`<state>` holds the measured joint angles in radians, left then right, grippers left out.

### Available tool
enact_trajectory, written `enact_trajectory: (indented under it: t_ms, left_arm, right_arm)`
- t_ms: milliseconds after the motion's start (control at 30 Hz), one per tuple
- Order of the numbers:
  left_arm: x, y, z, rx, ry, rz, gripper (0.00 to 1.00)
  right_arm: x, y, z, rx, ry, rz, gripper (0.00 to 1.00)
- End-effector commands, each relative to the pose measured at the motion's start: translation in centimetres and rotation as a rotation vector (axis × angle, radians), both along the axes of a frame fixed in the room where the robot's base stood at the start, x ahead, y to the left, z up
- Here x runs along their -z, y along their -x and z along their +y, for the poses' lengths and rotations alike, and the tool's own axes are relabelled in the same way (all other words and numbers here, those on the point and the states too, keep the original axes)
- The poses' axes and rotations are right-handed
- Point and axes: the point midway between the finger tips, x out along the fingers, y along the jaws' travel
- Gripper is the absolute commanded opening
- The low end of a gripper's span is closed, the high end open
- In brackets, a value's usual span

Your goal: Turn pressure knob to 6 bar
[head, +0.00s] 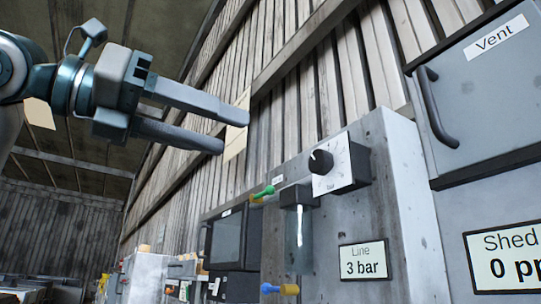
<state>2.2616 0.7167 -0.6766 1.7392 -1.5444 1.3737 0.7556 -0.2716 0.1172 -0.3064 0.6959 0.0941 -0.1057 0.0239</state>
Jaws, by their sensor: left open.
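The pressure knob (321,162) is a round black knob with a light pointer mark on a white dial plate (344,167). The dial sits on the grey cabinet (382,225), and its scale figures are too small to read. A label (363,261) below reads "Line 3 bar". My left gripper (235,131) is open and empty, its two long fingers pointing right. In the picture it is up and to the left of the knob, apart from it. My right gripper is not in view.
A clear filter bowl (299,226) hangs left of the dial, near a green-tipped fitting (264,192) and a blue and yellow fitting (280,289). A "Vent" door (481,90) with a black handle is at right. A dark-screened box (229,240) is farther left.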

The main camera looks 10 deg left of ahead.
Motion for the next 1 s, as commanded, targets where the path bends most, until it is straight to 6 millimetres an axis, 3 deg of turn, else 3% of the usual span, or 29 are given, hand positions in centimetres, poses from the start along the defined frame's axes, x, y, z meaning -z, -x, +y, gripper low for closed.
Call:
enact_trajectory:
  t_ms: [33, 433, 700, 1000]
  left_arm:
    - [0.0, -0.6, -0.6, 0.002, -0.003, 0.003, 0.51]
    - [-0.1, -4.8, -4.8, 0.001, -0.003, 0.003, 0.51]
    - [-0.2, -8.2, -8.2, 0.002, -0.002, 0.002, 0.51]
    - [-0.1, -10.4, -10.3, 0.000, -0.001, 0.002, 0.51]
  right_arm:
    - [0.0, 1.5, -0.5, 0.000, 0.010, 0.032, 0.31]
    - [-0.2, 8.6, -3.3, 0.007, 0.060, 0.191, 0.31]
    - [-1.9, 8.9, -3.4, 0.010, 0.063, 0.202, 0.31]
    - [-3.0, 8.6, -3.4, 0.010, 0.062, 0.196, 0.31]
